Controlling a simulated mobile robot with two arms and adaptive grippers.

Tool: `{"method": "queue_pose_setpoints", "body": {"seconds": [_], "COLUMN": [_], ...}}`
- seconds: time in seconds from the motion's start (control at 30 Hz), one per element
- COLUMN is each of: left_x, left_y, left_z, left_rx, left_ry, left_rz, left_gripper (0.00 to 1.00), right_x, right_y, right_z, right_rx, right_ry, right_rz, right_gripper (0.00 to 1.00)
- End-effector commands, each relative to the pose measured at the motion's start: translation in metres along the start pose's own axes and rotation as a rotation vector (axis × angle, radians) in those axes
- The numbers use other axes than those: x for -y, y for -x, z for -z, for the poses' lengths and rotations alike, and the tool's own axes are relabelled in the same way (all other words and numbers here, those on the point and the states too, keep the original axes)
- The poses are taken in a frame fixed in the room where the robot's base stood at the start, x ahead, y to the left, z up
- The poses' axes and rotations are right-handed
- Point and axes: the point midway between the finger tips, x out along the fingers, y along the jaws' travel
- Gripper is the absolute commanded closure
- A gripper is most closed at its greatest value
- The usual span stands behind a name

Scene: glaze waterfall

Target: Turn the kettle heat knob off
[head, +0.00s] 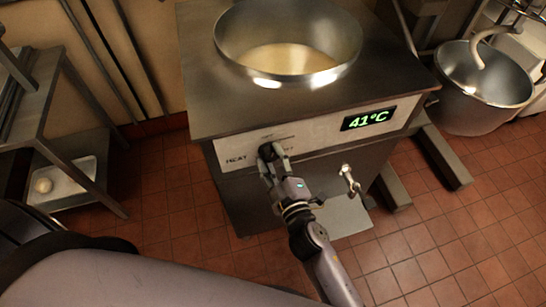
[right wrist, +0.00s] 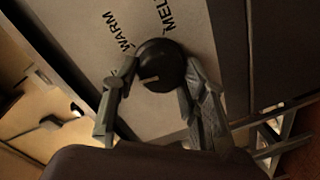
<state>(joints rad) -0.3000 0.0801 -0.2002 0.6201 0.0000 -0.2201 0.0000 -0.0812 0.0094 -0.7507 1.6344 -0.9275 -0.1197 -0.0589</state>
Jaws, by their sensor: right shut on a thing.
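The kettle (head: 225,45) is a steel bowl set into a metal cabinet, with pale yellow liquid inside. The cabinet's front panel has a black heat knob (head: 266,151) beside the word HEAT, and a display (head: 369,118) reading 41°C. My right gripper (head: 274,163) is shut on the knob. In the right wrist view its two fingers stand on either side of the round knob (right wrist: 163,61). A pale mark on the knob faces the lower side of that picture, away from the WARM and MELT labels. My left gripper is out of view.
A metal tap (head: 350,180) sticks out of the cabinet front, right of my right gripper. A mixer bowl (head: 482,80) stands at the far right. A metal rack with a tray (head: 68,180) is at the left. Red tiled floor is open at the right.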

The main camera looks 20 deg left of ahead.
Motion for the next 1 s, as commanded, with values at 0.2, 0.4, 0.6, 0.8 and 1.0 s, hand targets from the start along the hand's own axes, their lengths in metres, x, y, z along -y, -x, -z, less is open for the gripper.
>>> {"method": "queue_pose_setpoints", "body": {"seconds": [0.2,0.4,0.6,0.8,1.0], "left_x": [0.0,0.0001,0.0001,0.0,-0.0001], "left_y": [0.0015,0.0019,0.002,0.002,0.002], "left_z": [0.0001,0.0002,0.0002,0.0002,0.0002], "left_rx": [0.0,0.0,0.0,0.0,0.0], "left_ry": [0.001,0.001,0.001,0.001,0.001], "left_rz": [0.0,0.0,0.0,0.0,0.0], "left_gripper": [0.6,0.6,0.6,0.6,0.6], "right_x": [0.0,0.0002,0.0003,0.0003,0.0003], "right_y": [-0.0001,-0.0001,-0.0001,-0.0001,-0.0001], "right_z": [0.0005,0.0007,0.0007,0.0007,0.0006], "right_rx": [0.011,0.015,0.017,0.017,0.017], "right_ry": [0.108,0.156,0.172,0.173,0.172], "right_rz": [0.0,0.0,0.0,0.0,0.0], "right_gripper": [0.88,0.88,0.88,0.88,0.53]}}
